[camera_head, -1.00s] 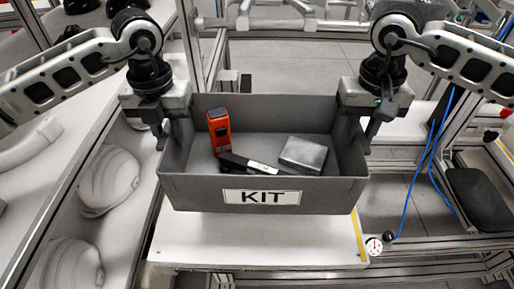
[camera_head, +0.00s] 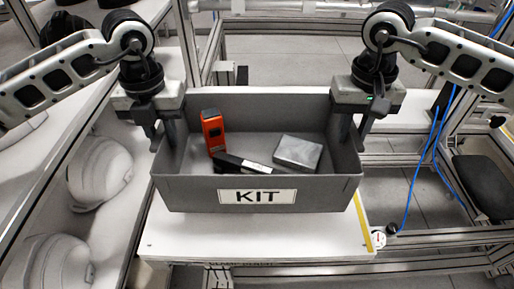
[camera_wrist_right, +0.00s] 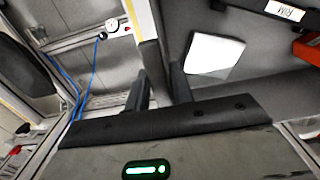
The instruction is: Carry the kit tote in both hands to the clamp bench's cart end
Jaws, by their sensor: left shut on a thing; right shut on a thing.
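The grey kit tote (camera_head: 330,190) with a "KIT" label hangs level between my two grippers in the head view. It holds an orange and black tool (camera_head: 213,132), a black bar with a white label (camera_head: 243,164) and a silver block (camera_head: 298,152). My left gripper (camera_head: 163,135) is shut on the tote's left wall. My right gripper (camera_head: 352,135) is shut on its right wall. In the right wrist view the right fingers (camera_wrist_right: 158,92) straddle the tote wall, with the silver block (camera_wrist_right: 213,56) beyond. A white bench top (camera_head: 250,235) lies below the tote; whether they touch is unclear.
White helmet shells (camera_head: 100,177) lie in a tray on the left. A yellow strip (camera_head: 363,222) marks the bench top's right edge. A round gauge (camera_head: 378,239) and a blue hose (camera_head: 420,170) are at the right, by metal framing.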

